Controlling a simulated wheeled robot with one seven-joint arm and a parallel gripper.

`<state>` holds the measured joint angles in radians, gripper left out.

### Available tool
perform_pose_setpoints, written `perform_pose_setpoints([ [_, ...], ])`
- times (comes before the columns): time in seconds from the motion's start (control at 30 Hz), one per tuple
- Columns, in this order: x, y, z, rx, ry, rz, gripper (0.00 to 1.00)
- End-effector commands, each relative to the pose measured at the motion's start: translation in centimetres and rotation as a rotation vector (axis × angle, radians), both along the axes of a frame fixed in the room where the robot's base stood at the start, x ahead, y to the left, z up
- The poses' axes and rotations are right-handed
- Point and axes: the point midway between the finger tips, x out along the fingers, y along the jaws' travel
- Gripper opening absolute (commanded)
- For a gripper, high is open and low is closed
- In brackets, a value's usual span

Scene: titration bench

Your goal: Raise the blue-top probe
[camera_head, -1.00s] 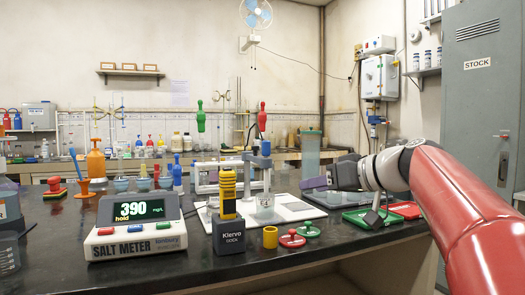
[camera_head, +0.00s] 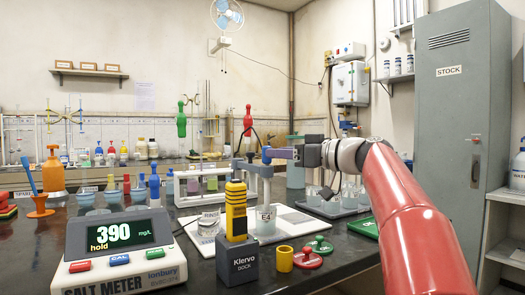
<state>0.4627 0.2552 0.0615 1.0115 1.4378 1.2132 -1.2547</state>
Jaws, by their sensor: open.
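The blue-top probe (camera_head: 266,157) stands upright, its pale shaft reaching down into a clear beaker marked E4 (camera_head: 265,222) on the white board. My gripper (camera_head: 274,153) reaches in from the right, level with the blue top. The far finger and the far side of the top are hidden.
A black-and-yellow meter in the Klervo dock (camera_head: 237,235) stands in front of the beaker. Another beaker (camera_head: 209,224) is to its left. The salt meter (camera_head: 120,250) reads 390, hold. Several glass beakers (camera_head: 338,194) stand on a tray below my arm.

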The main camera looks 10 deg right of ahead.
Motion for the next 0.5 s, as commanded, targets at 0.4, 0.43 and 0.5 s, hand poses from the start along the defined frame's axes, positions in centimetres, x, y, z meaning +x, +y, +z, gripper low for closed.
perform_pose_setpoints([
  [0.4, 3.3, 3.3, 0.1, -0.001, 0.001, 0.001, 0.42],
  [0.43, 3.3, 3.4, 0.0, -0.001, 0.001, 0.001, 0.42],
  [0.5, 3.3, 3.4, 0.0, -0.001, 0.001, 0.000, 0.42],
])
